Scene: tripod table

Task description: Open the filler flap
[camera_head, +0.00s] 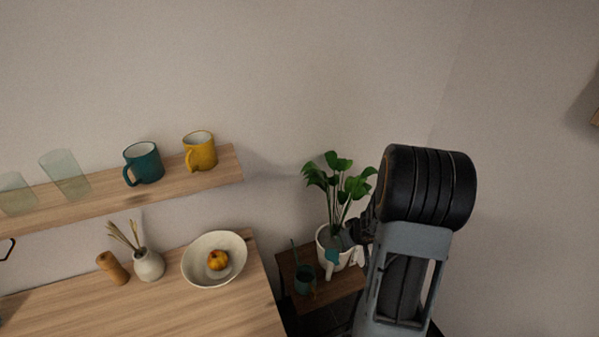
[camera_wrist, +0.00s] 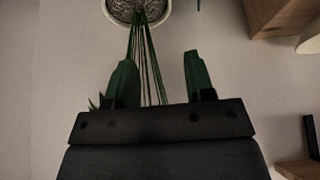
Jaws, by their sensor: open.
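The white plant pot (camera_head: 323,238) stands on a small dark wooden table, with a leafy green plant (camera_head: 341,184) rising from it. In the wrist view the pot's rim (camera_wrist: 110,14) and its grey fill show at the top edge, with stems running down between my fingers. A teal patch (camera_head: 332,257) shows at the pot's front; I cannot tell whether it is the filler flap or one of my fingertips. My gripper (camera_head: 347,240) is in front of the pot's right side. In the wrist view my gripper (camera_wrist: 159,72) has its two green fingers apart, with nothing seen held.
A teal cup (camera_head: 304,280) with a stick stands left of the pot on the small table (camera_head: 338,287). A wooden sideboard (camera_head: 190,302) with a bowl (camera_head: 204,272) and vase (camera_head: 149,266) is further left. A shelf (camera_head: 110,202) with mugs hangs above.

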